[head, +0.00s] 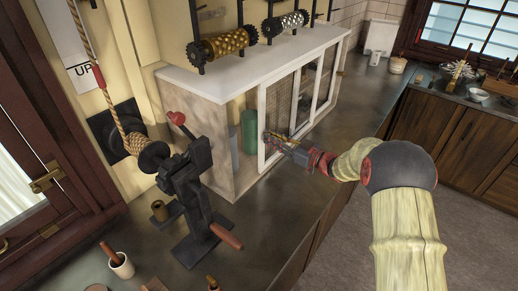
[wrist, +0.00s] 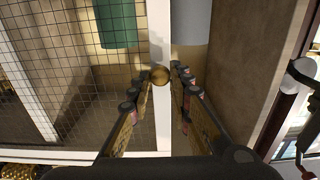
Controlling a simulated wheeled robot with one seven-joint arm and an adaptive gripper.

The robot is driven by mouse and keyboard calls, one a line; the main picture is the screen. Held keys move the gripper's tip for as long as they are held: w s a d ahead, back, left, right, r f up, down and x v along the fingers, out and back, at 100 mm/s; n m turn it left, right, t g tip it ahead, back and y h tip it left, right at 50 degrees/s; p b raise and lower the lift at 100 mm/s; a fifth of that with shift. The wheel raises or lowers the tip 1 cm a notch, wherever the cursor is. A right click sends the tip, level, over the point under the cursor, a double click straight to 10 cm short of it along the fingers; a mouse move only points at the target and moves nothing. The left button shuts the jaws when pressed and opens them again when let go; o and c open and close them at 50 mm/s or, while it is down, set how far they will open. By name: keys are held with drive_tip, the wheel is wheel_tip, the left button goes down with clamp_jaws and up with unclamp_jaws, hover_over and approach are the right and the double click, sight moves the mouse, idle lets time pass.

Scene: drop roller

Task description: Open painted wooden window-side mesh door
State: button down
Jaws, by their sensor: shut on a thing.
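The mesh door (head: 262,124) has a white-painted frame and stands at the left end of the white-topped cabinet's front. In the wrist view its frame upright (wrist: 162,125) runs down the middle, with wire mesh (wrist: 60,45) to its left. A round brass knob (wrist: 159,75) sits on this upright. My gripper (head: 269,137) is at the upright in the head view, with its fingers on either side of the knob, shut on it. A gap without mesh shows between the upright and the cabinet's end wall (wrist: 240,70).
A green cylinder (head: 249,130) and a grey cylinder (head: 234,152) stand inside the cabinet. A black crank stand (head: 195,195) is on the dark counter to the left. Counter in front of the cabinet is clear.

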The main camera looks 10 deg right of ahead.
drive_tip(key=p, duration=0.2)
approach(288, 113)
drive_tip(key=x, duration=0.5)
drive_tip(key=shift+w+f, duration=0.1)
drive_tip(key=shift+f, duration=0.05)
drive_tip(key=c, duration=1.6)
unclamp_jaws()
drive_tip(key=shift+c, duration=0.2)
drive_tip(key=v, duration=1.2)
